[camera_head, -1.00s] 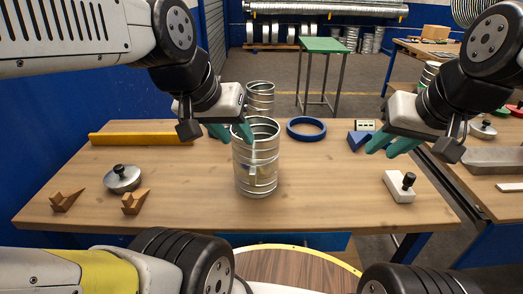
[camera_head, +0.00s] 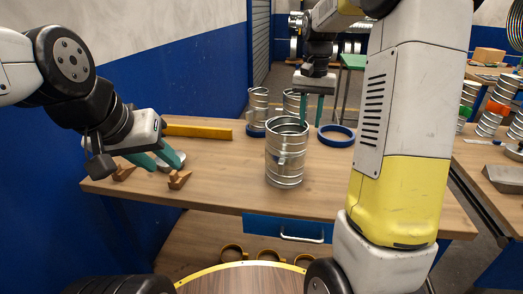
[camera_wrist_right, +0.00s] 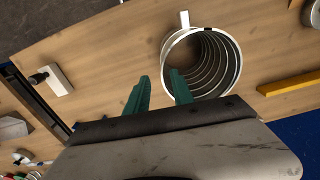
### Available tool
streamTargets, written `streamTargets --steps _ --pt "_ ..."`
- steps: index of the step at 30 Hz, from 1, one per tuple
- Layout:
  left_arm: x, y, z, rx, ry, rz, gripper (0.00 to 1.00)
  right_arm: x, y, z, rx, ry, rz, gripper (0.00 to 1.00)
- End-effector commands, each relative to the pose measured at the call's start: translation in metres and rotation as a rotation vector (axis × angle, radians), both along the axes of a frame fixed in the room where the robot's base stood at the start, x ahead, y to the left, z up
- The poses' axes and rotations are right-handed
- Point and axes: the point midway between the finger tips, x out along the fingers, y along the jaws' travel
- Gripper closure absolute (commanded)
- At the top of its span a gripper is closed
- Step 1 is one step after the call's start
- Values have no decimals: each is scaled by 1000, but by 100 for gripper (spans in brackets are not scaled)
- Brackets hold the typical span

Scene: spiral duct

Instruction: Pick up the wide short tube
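A wide ribbed metal tube (camera_head: 287,158) stands upright near the middle of the wooden table. Narrower metal tubes stand behind it, one at the back left (camera_head: 258,101) and one partly hidden (camera_head: 291,101). My right gripper (camera_head: 311,123) is open and empty, pointing down just behind and right of the wide tube. In the right wrist view, the tube's open end (camera_wrist_right: 236,62) is right of my gripper (camera_wrist_right: 160,74); one finger overlaps its edge, and contact cannot be told. My left gripper (camera_head: 170,169) is open and empty over the left end of the table.
A yellow bar (camera_head: 197,131) and blue ring (camera_head: 337,136) lie further back. A white block with black knob (camera_wrist_right: 56,80) is in the wrist view. The front middle of the table is clear.

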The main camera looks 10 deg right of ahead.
Motion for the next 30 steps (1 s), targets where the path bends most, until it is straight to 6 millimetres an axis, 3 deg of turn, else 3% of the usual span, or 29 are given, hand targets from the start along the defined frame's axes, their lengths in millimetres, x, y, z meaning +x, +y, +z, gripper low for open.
streamTargets --steps 18,27,30 --pt "0 0 0 0 0 0 64 3 0 -73 -2 6 -4 71" --pt "0 0 0 0 0 0 64 3 0 -79 -2 3 -3 71" --pt "0 0 0 0 0 0 64 3 0 -79 -1 3 -3 89"
